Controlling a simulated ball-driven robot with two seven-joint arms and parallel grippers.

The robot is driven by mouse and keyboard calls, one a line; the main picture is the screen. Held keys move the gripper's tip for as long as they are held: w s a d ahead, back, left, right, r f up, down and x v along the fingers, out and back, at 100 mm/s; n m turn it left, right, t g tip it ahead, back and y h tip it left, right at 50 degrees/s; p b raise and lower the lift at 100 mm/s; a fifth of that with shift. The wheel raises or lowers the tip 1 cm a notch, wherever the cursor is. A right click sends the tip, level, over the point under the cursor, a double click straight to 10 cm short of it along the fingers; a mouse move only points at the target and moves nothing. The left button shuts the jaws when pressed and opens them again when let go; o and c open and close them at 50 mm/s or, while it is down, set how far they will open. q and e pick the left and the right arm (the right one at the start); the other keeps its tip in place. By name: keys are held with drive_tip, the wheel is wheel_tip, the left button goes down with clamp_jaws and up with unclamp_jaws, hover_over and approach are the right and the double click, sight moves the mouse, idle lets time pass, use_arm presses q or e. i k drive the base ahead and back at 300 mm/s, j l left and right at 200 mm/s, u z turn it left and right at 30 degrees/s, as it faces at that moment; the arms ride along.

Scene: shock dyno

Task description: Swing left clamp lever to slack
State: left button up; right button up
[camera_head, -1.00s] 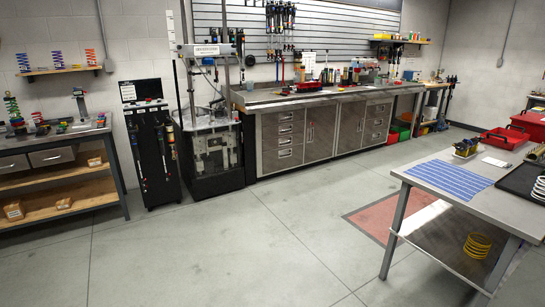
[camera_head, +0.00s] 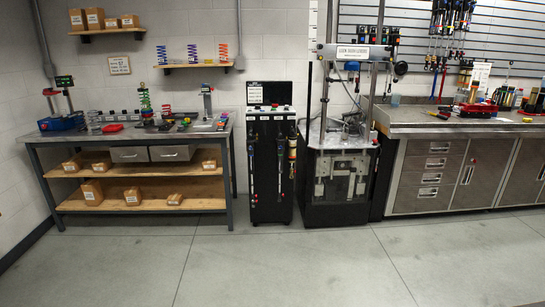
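The shock dyno (camera_head: 340,150) stands against the back wall, right of centre in the head view. It has a dark base, a light crosshead with a sign (camera_head: 353,52) across its upright columns, and a bright metal plate at mid height. Small metal parts sit around that plate (camera_head: 350,128). The left clamp lever is too small to tell apart at this distance, so I cannot tell its position. Neither of my grippers shows in the view.
A black cabinet (camera_head: 270,165) with hanging shocks stands just left of the dyno. A steel workbench (camera_head: 140,135) with springs and boxes is at the left. A steel counter with drawers (camera_head: 430,180) adjoins on the right. The grey floor (camera_head: 260,265) in front is clear.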

sight(319, 57)
drive_tip(key=i+z, duration=0.1)
drive_tip(key=i, duration=0.6)
drive_tip(key=i+j, duration=0.15)
drive_tip(key=i, duration=0.55)
drive_tip(key=i+z, duration=0.15)
drive_tip(key=i, duration=0.6)
